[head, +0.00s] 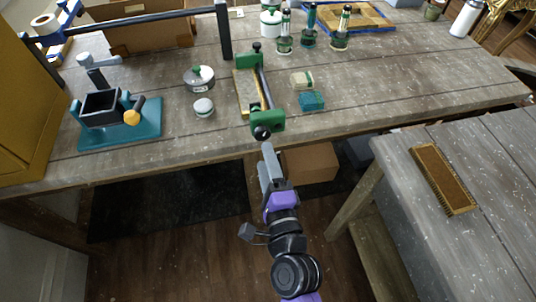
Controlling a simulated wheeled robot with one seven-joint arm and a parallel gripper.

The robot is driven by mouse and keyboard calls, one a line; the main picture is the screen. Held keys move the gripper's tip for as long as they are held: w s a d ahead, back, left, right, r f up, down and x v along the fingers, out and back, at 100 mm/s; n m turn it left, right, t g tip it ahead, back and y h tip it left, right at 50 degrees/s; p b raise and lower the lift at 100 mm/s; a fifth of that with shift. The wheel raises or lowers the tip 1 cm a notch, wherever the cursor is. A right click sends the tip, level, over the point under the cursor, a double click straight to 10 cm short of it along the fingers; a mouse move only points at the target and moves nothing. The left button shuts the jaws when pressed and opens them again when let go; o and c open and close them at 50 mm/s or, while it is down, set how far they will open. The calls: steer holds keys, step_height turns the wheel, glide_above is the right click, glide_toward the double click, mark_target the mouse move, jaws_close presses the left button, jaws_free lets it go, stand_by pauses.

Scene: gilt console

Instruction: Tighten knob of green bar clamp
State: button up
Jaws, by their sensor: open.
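The green bar clamp (266,120) lies on the wooden workbench near its front edge. It has a green jaw at each end, joined by a dark bar (264,88). A black knob (262,133) sits at the near end, by the bench edge. A flat wooden piece (247,92) lies along the clamp's left side; I cannot tell whether the jaws touch it. My gripper (268,160) is open and empty, just in front of the bench edge and close below the knob in the picture. A gap between gripper and knob shows; its depth is unclear.
A teal-based vise (122,135) stands at the left. A brush (442,180) lies on the right table.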

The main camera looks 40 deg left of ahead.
mark_target(263, 136)
steer(key=shift+w+a+r+n+b, duration=0.1)
steer(key=shift+w+a+n+b, duration=0.6)
steer(key=shift+n, duration=2.5)
steer(key=shift+w+a+r+n+b, duration=0.1)
steer(key=shift+w+a+n+b, duration=0.65)
steer(key=shift+n, duration=2.45)
steer(key=shift+w+a+r+n+b, duration=0.1)
steer(key=shift+w+a+n+b, duration=0.6)
steer(key=shift+n, duration=2.5)
steer(key=shift+w+d, duration=0.1)
steer(key=shift+d, duration=0.1)
jaws_close()
